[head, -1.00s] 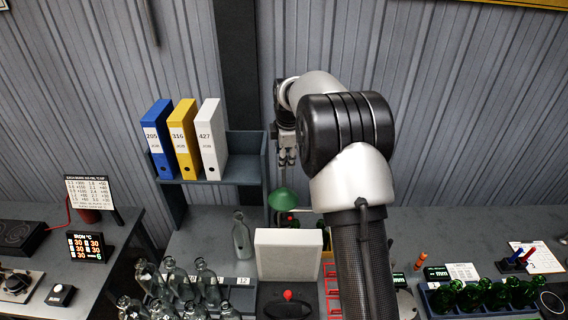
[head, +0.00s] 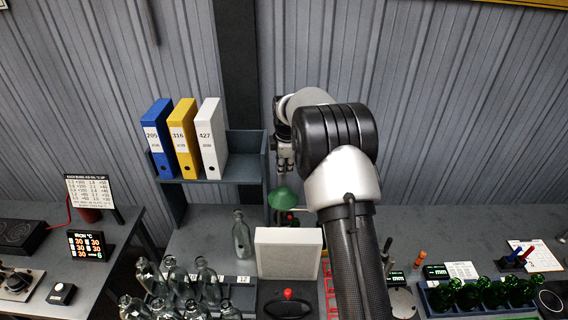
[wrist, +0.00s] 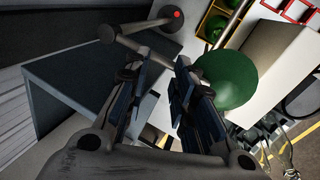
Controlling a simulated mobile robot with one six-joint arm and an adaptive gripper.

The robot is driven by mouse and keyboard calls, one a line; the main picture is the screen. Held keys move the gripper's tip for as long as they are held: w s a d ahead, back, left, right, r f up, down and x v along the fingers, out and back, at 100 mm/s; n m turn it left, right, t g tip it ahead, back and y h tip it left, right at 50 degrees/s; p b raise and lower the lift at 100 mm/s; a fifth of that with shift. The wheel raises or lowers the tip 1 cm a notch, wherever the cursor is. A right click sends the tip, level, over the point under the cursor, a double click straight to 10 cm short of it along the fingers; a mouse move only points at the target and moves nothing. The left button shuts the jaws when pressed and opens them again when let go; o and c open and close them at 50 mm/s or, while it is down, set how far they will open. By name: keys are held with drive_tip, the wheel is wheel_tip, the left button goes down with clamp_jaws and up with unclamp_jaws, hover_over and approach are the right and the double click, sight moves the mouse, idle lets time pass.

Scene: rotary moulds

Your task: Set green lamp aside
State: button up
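The green lamp (head: 284,197) stands behind the white box, its cone-shaped green shade uppermost. Its lower part is mostly hidden in the head view. My gripper (head: 285,168) hangs just above the shade, pointing down. In the wrist view the round green shade (wrist: 228,78) lies just right of the right finger.
The white box (head: 288,252) stands in front of the lamp. A shelf (head: 240,172) with blue, yellow and white binders is at left. A clear bottle (head: 241,237) stands left of the box, with several more in front. Green bottles (head: 485,292) fill a rack at right.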

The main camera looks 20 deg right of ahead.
clamp_jaws()
